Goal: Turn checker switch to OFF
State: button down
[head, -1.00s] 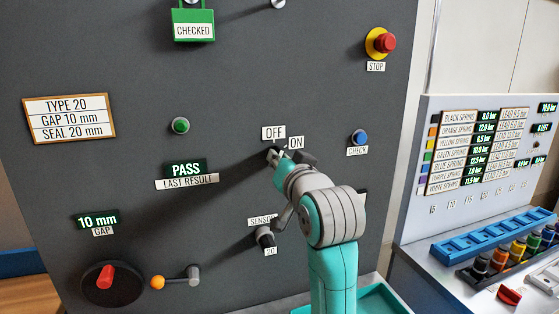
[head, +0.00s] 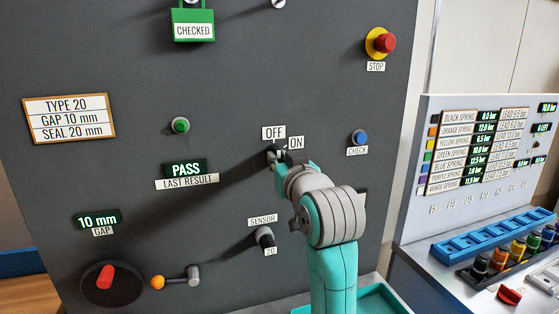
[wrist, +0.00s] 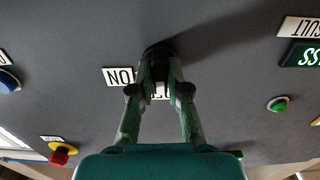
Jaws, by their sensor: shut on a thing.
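The checker switch (wrist: 157,50) is a dark knob on the grey panel, below the OFF label (head: 273,133) and the ON label (head: 296,143). My gripper (head: 275,155) is at the switch, with its fingers shut on it. In the wrist view, which is upside down, the two fingertips (wrist: 160,68) close together on the knob. The ON label shows there beside the fingers (wrist: 118,76), and the OFF label is partly hidden behind them. The fingers hide most of the knob, so I cannot tell which label it points to.
The blue CHECK button (head: 360,137) is right of the switch. The red STOP button (head: 386,43) is above right. The SENSOR knob (head: 265,237) is below, near my arm. A PASS display (head: 186,168) and a green button (head: 181,125) are to the left.

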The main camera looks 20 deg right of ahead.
jog(key=c, duration=1.1)
grip_release()
jog(key=shift+c, duration=0.2)
jog(key=s, duration=0.7)
jog(key=shift+s, duration=0.25)
